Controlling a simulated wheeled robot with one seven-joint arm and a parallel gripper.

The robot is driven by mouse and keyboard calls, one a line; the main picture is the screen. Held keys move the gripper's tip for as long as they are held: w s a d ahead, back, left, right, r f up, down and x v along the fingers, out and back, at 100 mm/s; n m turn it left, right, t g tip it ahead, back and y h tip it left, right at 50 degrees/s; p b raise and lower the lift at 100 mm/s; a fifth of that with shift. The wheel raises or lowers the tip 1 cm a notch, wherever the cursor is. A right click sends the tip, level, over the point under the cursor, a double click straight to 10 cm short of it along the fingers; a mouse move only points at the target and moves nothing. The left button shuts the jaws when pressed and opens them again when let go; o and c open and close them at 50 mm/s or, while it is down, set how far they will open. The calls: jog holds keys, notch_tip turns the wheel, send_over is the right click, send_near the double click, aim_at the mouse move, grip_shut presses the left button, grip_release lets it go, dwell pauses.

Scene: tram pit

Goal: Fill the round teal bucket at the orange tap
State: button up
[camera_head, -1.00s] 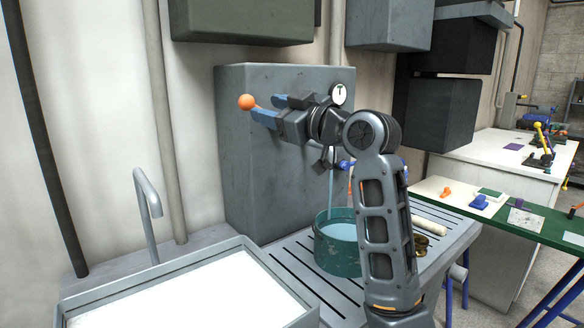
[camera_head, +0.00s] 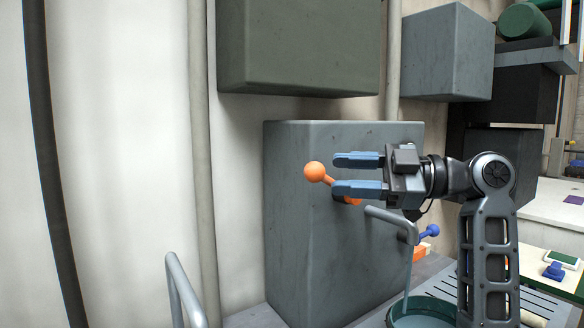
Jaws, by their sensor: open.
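The orange tap lever (camera_head: 315,172) has a ball end and tilts up to the left in front of the grey cabinet. My gripper (camera_head: 336,174) is open and points left. Its blue fingers lie one above the other just right of the ball. The lower finger hides part of the lever's rod. A grey spout (camera_head: 388,219) bends down on the right, and a thin bluish stream (camera_head: 407,272) runs from it towards the teal bucket (camera_head: 436,302). Only the bucket's upper part shows at the bottom edge, so its water level is hard to tell.
The grey cabinet (camera_head: 300,262) stands behind the lever, with a wall box (camera_head: 298,45) above it. A blue-ended lever (camera_head: 428,232) is right of the spout. A curved grey pipe (camera_head: 176,280) rises at lower left.

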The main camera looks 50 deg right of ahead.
aim_at(313, 172)
jog(key=p+x, duration=0.2)
jog(key=x, duration=0.4)
jog(key=shift+r, duration=0.15)
jog(key=shift+x, duration=0.85)
jog(key=shift+c, duration=0.2)
grip_shut()
